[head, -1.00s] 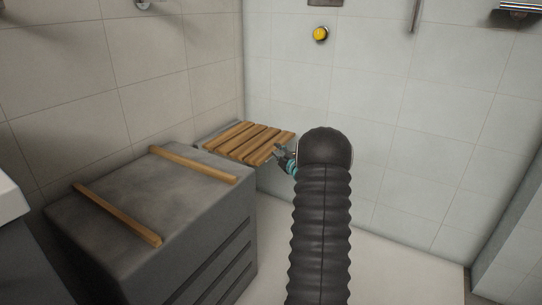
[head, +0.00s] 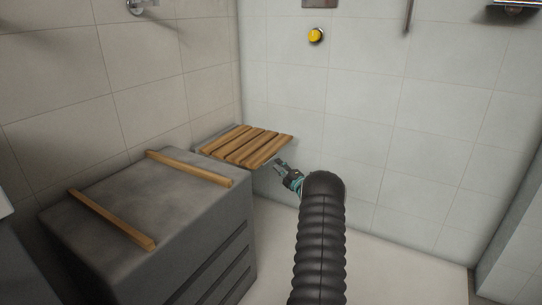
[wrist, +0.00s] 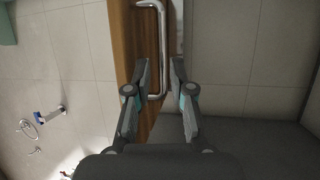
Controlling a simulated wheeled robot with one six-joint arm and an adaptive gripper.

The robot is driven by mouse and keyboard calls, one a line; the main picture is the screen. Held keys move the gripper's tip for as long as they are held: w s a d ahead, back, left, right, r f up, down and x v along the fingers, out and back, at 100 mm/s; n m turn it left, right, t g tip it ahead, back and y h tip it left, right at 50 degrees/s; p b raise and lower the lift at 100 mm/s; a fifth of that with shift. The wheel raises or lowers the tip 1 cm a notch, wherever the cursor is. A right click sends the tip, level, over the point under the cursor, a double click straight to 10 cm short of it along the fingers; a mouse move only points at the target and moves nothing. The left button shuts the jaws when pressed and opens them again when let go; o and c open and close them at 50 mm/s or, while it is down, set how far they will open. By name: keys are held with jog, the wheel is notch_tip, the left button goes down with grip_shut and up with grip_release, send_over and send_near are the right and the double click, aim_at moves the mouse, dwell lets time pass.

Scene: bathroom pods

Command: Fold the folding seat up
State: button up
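The folding seat (head: 248,146), made of light wooden slats, is down and lies flat out from the wall in the corner. My gripper (head: 279,163) is just below and in front of its front right edge in the head view. In the wrist view, my gripper (wrist: 161,62) has its two fingers apart. A bent metal bar (wrist: 163,35) runs along a brown wooden face (wrist: 127,40) and shows in the gap between the fingers. I cannot tell whether either finger touches the bar.
A dark grey cabinet (head: 140,208) with two wooden strips on top stands close to the seat's left front. A yellow knob (head: 316,35) is on the back wall. The floor (head: 400,262) to the right is clear.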

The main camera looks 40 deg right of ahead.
jog(key=shift+w+r, duration=0.2)
jog(key=shift+w, duration=0.85)
jog(key=shift+w+r, duration=0.15)
jog(key=shift+w, duration=0.85)
jog(key=shift+w+r, duration=0.2)
jog(key=shift+w, duration=0.85)
jog(key=shift+c, duration=0.2)
grip_shut()
